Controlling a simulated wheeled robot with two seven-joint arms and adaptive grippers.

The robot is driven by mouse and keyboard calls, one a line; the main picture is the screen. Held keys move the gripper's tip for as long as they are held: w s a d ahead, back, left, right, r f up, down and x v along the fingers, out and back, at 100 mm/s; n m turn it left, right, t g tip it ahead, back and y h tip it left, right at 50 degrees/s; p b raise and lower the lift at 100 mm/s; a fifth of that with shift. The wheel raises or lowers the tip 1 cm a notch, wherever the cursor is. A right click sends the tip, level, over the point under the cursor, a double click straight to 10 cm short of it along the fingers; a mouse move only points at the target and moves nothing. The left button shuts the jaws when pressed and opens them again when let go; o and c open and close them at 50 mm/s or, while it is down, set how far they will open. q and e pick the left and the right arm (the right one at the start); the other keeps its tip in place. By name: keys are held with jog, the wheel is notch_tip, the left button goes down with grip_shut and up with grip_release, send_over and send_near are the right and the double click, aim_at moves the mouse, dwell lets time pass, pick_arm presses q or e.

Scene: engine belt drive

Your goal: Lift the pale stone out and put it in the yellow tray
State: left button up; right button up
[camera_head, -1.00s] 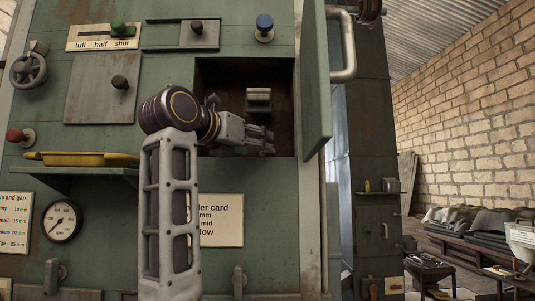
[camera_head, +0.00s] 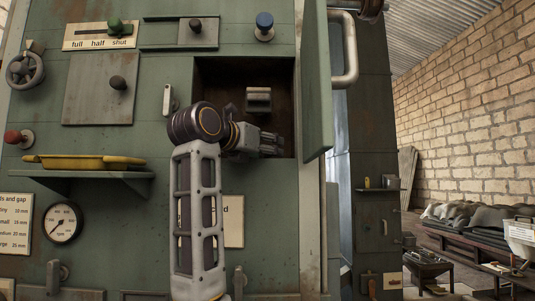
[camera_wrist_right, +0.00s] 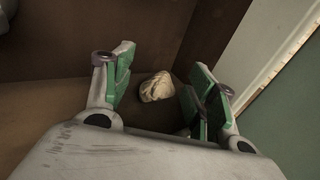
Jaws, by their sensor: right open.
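The pale stone (camera_wrist_right: 156,87) lies on the brown floor of the open compartment (camera_head: 222,80), near its back corner. In the right wrist view it shows between and just beyond the open fingers of my right gripper (camera_wrist_right: 160,92), apart from them. In the head view my right gripper (camera_head: 272,146) reaches into the lower right of the compartment, and the stone cannot be made out there. The yellow tray (camera_head: 75,161) sits on a green shelf to the left of the compartment. My left gripper is not in view.
The compartment's green door (camera_head: 317,85) stands open on the right, with a pale handle (camera_head: 343,50). A grey block (camera_head: 258,100) sits on the compartment's back wall above my gripper. A small white lever (camera_head: 168,101) is left of the opening.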

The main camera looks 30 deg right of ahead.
jog(key=shift+c, duration=0.2)
jog(key=c, duration=0.9)
jog(key=shift+s+a+r, duration=0.1)
jog(key=shift+s+r, duration=0.05)
jog(key=shift+r, duration=0.05)
jog(key=shift+c, duration=0.2)
jog(key=shift+s+r+b, duration=0.1)
jog(key=shift+b, duration=0.2)
jog(key=shift+s+a+r, duration=0.1)
jog(key=shift+r, duration=3.2)
jog(key=s+a+b, duration=0.2)
jog(key=s+a, duration=0.3)
jog(key=s, duration=0.3)
jog(key=s+a+b, duration=0.3)
jog(key=s+a, duration=0.2)
jog(key=s, duration=0.3)
jog(key=shift+s, duration=0.2)
jog(key=shift+f, duration=0.1)
